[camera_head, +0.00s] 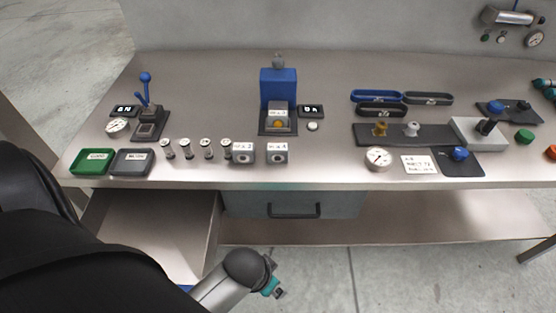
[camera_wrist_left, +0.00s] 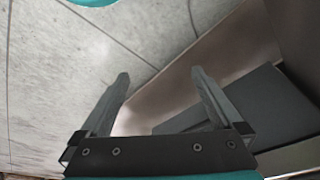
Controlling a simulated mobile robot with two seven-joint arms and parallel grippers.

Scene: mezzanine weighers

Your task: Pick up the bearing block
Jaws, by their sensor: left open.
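Two grey blocks, each with a round bore in front and a label on top, stand side by side near the table's front edge: a left bearing block (camera_head: 243,154) and a right bearing block (camera_head: 277,154). I cannot read the labels surely. My left gripper (camera_head: 275,289) is low in front of the table, below its top and away from the blocks. In the left wrist view its jaws (camera_wrist_left: 160,78) are open and empty. My right gripper is not in view.
Several small metal posts (camera_head: 187,150) stand left of the blocks, then grey (camera_head: 131,163) and green (camera_head: 90,164) trays. A dial gauge (camera_head: 378,158) stands to the right. Below the tabletop are a drawer (camera_head: 340,204) and a lower shelf (camera_head: 400,230).

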